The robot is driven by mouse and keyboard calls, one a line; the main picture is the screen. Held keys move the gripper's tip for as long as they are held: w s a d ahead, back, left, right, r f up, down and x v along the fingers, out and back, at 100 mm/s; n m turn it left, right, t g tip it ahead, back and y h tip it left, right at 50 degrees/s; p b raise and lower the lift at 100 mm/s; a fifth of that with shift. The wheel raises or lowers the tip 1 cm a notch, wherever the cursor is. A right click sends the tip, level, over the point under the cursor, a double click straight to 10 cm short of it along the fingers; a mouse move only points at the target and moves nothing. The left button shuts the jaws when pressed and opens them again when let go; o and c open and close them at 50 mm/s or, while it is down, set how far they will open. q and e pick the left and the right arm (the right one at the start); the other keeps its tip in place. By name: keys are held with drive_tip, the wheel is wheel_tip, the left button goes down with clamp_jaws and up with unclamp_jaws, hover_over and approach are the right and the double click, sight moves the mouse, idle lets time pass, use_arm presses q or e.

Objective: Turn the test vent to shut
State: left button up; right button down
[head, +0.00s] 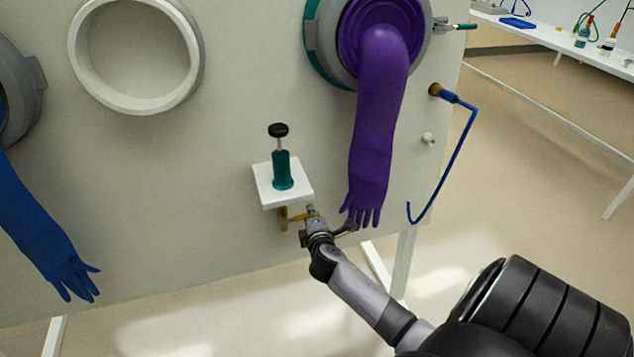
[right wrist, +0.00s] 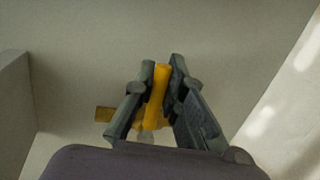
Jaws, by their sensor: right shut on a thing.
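The test vent is a brass fitting (head: 283,219) under a small white shelf on the glovebox front, with a yellow handle (head: 297,217). My right gripper (head: 309,214) reaches it from the lower right, just below the shelf. In the right wrist view, my right gripper (right wrist: 162,80) has its two dark fingers on either side of the yellow handle (right wrist: 158,92), closed on it. The handle's exact angle is hard to tell in the head view. My left gripper is out of view.
The white shelf (head: 268,188) bears a teal cylinder with a black knob (head: 282,166) just above my gripper. A purple glove (head: 372,150) hangs close to its right. A blue hose (head: 463,145) hangs farther right; a blue glove (head: 45,243) hangs at left.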

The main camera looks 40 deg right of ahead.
drive_tip(key=shift+f+m, duration=0.3)
idle(0.4)
drive_tip(key=c, duration=1.6)
unclamp_jaws()
drive_tip(key=shift+c, duration=0.2)
drive_tip(key=v, duration=1.2)
drive_tip(key=shift+r, duration=0.1)
